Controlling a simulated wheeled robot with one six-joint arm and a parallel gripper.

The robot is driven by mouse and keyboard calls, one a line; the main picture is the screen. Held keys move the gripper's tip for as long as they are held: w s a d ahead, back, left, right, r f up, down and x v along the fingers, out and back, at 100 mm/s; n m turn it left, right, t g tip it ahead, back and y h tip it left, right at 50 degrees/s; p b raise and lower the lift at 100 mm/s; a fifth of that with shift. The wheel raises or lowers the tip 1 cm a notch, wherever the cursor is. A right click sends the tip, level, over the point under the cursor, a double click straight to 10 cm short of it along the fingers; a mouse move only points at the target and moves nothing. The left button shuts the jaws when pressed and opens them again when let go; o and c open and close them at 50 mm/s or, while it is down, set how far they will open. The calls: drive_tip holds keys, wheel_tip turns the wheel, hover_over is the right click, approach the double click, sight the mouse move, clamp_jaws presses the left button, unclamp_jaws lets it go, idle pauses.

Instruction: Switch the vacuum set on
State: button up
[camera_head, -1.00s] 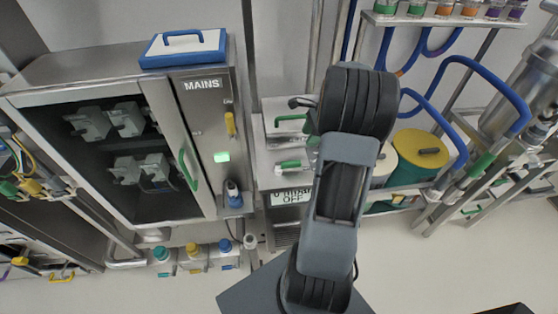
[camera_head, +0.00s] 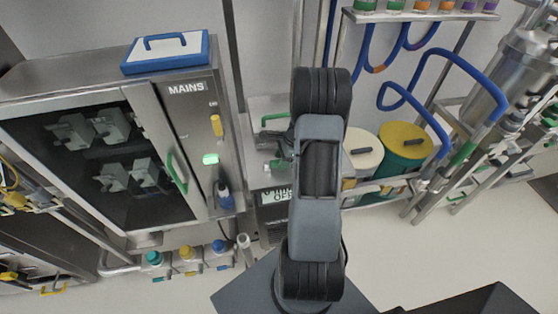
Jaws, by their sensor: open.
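The vacuum set (camera_head: 264,166) is a pale unit in the middle, between the steel cabinet and the rack. Its display (camera_head: 275,196) reads OFF; the line above is partly hidden by my arm. A green handle (camera_head: 273,118) and a green-and-white part (camera_head: 277,164) show on it. My gripper (camera_head: 273,138) is small and dark, just left of my arm's upper end, in front of the vacuum set. It is open and I see nothing in it. My arm covers the right part of the vacuum set. I cannot tell whether the gripper touches it.
A steel cabinet marked MAINS (camera_head: 187,88), with a yellow switch (camera_head: 216,125) and a lit green lamp (camera_head: 210,159), stands left. A rack with blue hoses (camera_head: 433,66) and a yellow-lidded container (camera_head: 405,139) stands right.

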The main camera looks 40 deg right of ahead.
drive_tip(key=shift+a+f, duration=0.1)
clamp_jaws()
idle(0.5)
